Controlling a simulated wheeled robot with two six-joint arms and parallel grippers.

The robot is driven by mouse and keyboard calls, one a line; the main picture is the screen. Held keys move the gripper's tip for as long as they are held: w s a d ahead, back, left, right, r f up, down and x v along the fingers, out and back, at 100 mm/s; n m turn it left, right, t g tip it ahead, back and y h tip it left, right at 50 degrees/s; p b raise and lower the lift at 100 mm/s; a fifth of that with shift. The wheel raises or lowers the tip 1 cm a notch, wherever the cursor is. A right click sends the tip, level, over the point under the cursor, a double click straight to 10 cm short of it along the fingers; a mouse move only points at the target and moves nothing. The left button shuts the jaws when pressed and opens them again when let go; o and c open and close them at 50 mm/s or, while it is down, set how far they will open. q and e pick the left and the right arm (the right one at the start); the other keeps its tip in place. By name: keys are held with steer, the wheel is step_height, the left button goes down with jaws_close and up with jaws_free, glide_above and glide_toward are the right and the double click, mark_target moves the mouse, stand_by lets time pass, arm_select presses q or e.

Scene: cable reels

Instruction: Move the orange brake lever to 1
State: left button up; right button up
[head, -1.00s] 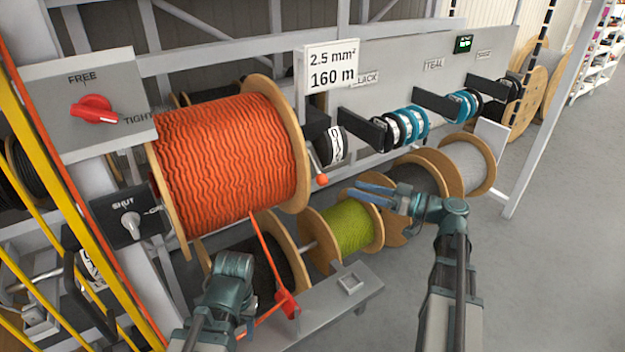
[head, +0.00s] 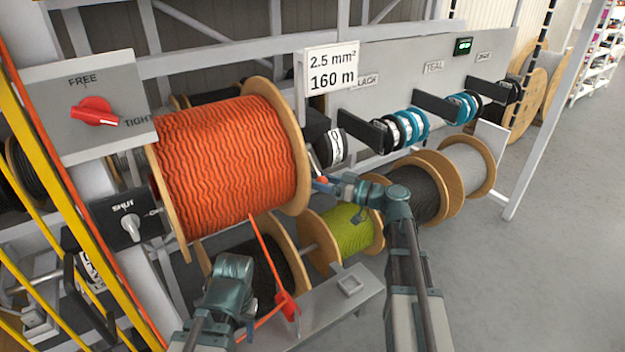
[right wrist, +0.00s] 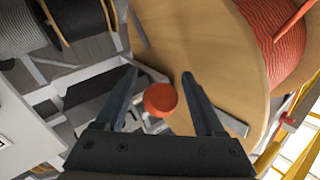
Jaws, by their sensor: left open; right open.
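The orange brake lever shows its round orange knob (head: 321,181) beside the right flange of the big orange cable reel (head: 232,155). My right gripper (right wrist: 158,76) is open, with the knob (right wrist: 160,99) between its two fingers in the right wrist view and a gap on both sides. In the head view the right gripper's tips are at the knob and partly cover it. My left gripper (head: 246,306) is open, low at the front, left of the orange cable's red end piece (head: 288,303).
A panel (head: 60,80) with a red FREE/TIGHT knob (head: 95,112) and a SHUT switch (head: 131,226) stand at left. A green reel (head: 350,230) and dark reels sit below. A bench plate (head: 330,310) lies in front. Floor at right is clear.

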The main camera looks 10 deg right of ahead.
jaws_close()
stand_by(0.4)
stand_by(1.1)
